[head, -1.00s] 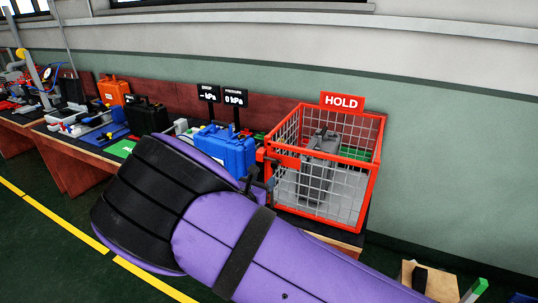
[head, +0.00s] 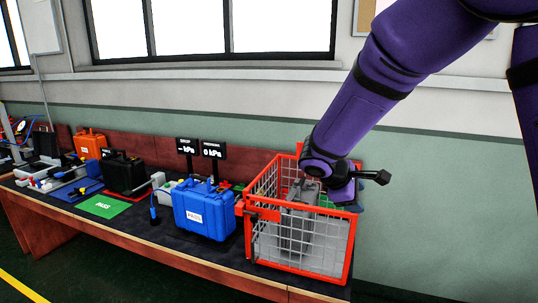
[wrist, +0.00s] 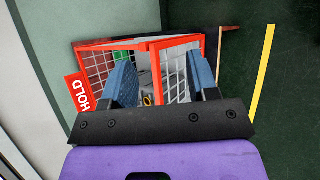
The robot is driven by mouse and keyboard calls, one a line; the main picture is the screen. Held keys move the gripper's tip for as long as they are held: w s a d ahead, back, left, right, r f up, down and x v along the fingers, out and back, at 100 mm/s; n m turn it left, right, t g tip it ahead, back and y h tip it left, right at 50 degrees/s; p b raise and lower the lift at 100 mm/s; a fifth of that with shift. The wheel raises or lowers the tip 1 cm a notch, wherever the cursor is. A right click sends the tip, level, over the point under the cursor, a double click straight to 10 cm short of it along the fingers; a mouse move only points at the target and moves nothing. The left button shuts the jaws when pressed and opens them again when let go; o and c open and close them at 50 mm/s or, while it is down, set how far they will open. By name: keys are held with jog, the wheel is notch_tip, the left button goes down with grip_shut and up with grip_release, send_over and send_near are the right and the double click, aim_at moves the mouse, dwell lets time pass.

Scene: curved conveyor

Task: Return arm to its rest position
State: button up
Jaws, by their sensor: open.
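My purple arm comes down from the upper right of the head view, its wrist end above and behind the right side of the red wire cage (head: 347,262). My gripper (wrist: 162,78) is open in the wrist view, its two blue fingers apart with nothing held between them. The cage also shows beyond the fingers in the wrist view (wrist: 151,45). A grey case (head: 298,222) stands inside the cage. In the head view the fingers are mostly hidden behind my wrist. Whether they touch the cage I cannot tell.
A blue case (head: 203,222) stands on the bench left of the cage, with a black case (head: 122,176) and an orange case (head: 90,143) further left. Two small display signs (head: 213,149) stand behind. A red HOLD sign (wrist: 80,93) is on the cage.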

jog(key=s+d+r+m+y, duration=0.3)
jog(key=s+d+r+m, duration=0.25)
jog(key=s, duration=0.45)
jog(key=s+d+r+m+y, duration=0.4)
jog(key=s+r, duration=0.3)
jog(key=s, duration=0.3)
jog(key=s+r+m+t+y, duration=0.1)
jog(key=s+m, duration=0.2)
jog(key=s, duration=0.6)
jog(key=shift+s+a+t, duration=0.2)
jog(key=shift+a+t, duration=0.1)
jog(key=shift+m, duration=0.25)
dwell(1.0)
